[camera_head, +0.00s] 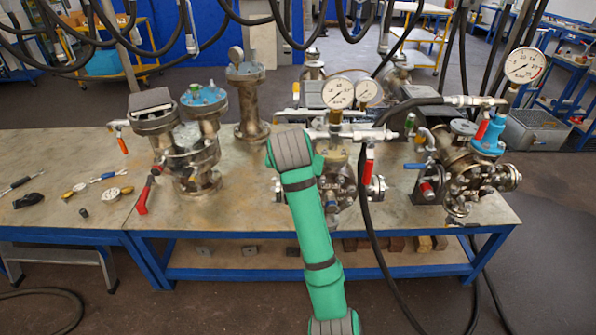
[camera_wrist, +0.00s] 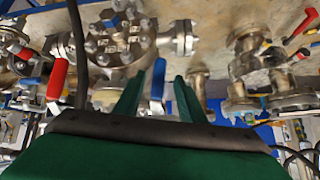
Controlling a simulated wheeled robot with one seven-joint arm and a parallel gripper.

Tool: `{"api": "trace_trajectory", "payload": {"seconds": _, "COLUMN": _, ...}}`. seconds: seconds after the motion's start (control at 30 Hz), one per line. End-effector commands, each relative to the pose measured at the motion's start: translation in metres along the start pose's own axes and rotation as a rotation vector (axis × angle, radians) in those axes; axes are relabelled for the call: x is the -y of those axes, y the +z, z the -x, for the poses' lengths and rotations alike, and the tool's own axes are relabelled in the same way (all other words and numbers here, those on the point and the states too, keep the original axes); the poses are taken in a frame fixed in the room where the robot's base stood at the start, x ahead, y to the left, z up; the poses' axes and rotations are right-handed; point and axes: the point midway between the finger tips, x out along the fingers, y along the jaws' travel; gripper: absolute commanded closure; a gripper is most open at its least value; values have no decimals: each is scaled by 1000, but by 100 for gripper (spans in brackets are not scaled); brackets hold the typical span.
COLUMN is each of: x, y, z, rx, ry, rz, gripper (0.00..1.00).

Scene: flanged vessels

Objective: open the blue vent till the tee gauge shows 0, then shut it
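A blue vent handle (camera_wrist: 158,78) shows in the wrist view, between the two green fingers of my gripper (camera_wrist: 158,98). The fingers stand apart with a gap on both sides of the handle, and no contact shows. In the head view my green arm covers this handle and my fingers. Two round white gauges (camera_head: 338,93) and (camera_head: 367,92) stand above the middle vessel's (camera_head: 340,185) horizontal pipework. Their needles are too small to read surely, and I cannot tell which is the tee gauge. A red handle (camera_head: 368,165) hangs right of them; it also shows in the wrist view (camera_wrist: 57,80).
The right vessel (camera_head: 465,175) carries a gauge (camera_head: 525,65) and another blue handle (camera_head: 415,165). The left vessel (camera_head: 185,145) has a red lever (camera_head: 147,190). A black hose (camera_head: 370,230) hangs in front of the bench (camera_head: 225,225). Small tools lie at the left.

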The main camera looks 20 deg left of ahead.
Motion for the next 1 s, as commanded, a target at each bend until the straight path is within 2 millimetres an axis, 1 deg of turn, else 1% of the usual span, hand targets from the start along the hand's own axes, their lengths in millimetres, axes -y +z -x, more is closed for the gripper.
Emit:
{"api": "trace_trajectory", "payload": {"seconds": 0.03, "x": 0, "y": 0, "z": 5, "rx": -1, "ry": -1, "rz": 0, "gripper": 63}}
{"api": "trace_trajectory", "payload": {"seconds": 0.13, "x": 0, "y": 0, "z": 10, "rx": 1, "ry": 0, "rz": 0, "gripper": 63}}
{"api": "trace_trajectory", "payload": {"seconds": 0.4, "x": 0, "y": 1, "z": 12, "rx": 1, "ry": 0, "rz": 0, "gripper": 63}}
{"api": "trace_trajectory", "payload": {"seconds": 0.43, "x": 0, "y": 1, "z": 12, "rx": 1, "ry": 0, "rz": 0, "gripper": 66}}
{"api": "trace_trajectory", "payload": {"seconds": 0.47, "x": 0, "y": 1, "z": 12, "rx": 1, "ry": 0, "rz": 0, "gripper": 73}}
{"api": "trace_trajectory", "payload": {"seconds": 0.5, "x": 0, "y": 2, "z": 11, "rx": 1, "ry": -1, "rz": -1, "gripper": 82}}
{"api": "trace_trajectory", "payload": {"seconds": 0.57, "x": 0, "y": 5, "z": 8, "rx": 0, "ry": -6, "rz": -2, "gripper": 97}}
{"api": "trace_trajectory", "payload": {"seconds": 0.6, "x": -1, "y": 9, "z": 4, "rx": -1, "ry": -12, "rz": -4, "gripper": 100}}
{"api": "trace_trajectory", "payload": {"seconds": 0.67, "x": -1, "y": 18, "z": -4, "rx": -4, "ry": -24, "rz": -9, "gripper": 100}}
{"api": "trace_trajectory", "payload": {"seconds": 0.77, "x": -4, "y": 38, "z": -22, "rx": -17, "ry": -53, "rz": -23, "gripper": 100}}
{"api": "trace_trajectory", "payload": {"seconds": 0.9, "x": -8, "y": 74, "z": -48, "rx": -46, "ry": -98, "rz": -47, "gripper": 100}}
{"api": "trace_trajectory", "payload": {"seconds": 1.0, "x": -13, "y": 100, "z": -64, "rx": -70, "ry": -124, "rz": -67, "gripper": 100}}
